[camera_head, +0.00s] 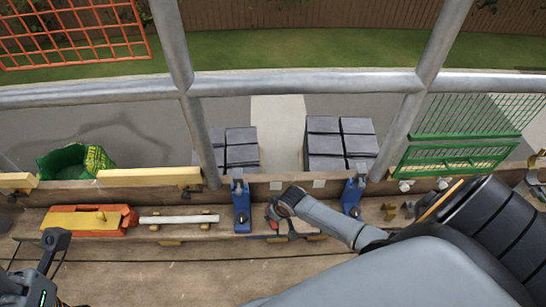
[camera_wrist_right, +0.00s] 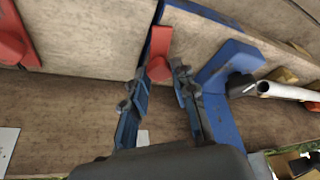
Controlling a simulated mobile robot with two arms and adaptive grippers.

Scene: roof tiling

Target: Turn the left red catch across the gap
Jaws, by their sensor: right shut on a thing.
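The left red catch (camera_wrist_right: 158,55) sits on the wooden board in the right wrist view, at the fingertips of my right gripper (camera_wrist_right: 157,92). The gripper is shut on it. The fingers hide part of the catch and its angle to the gap is hard to tell. In the head view my right gripper (camera_head: 285,222) is low at the timber edge, between two blue brackets. Another red catch (camera_wrist_right: 12,42) shows at the upper left of the wrist view. My left gripper (camera_head: 52,245) is at the lower left of the head view, away from the catches; its jaw state is unclear.
A left blue bracket (camera_head: 241,208) and a right blue bracket (camera_head: 352,195) flank my right gripper. Dark tile stacks (camera_head: 340,142) stand beyond the rail.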

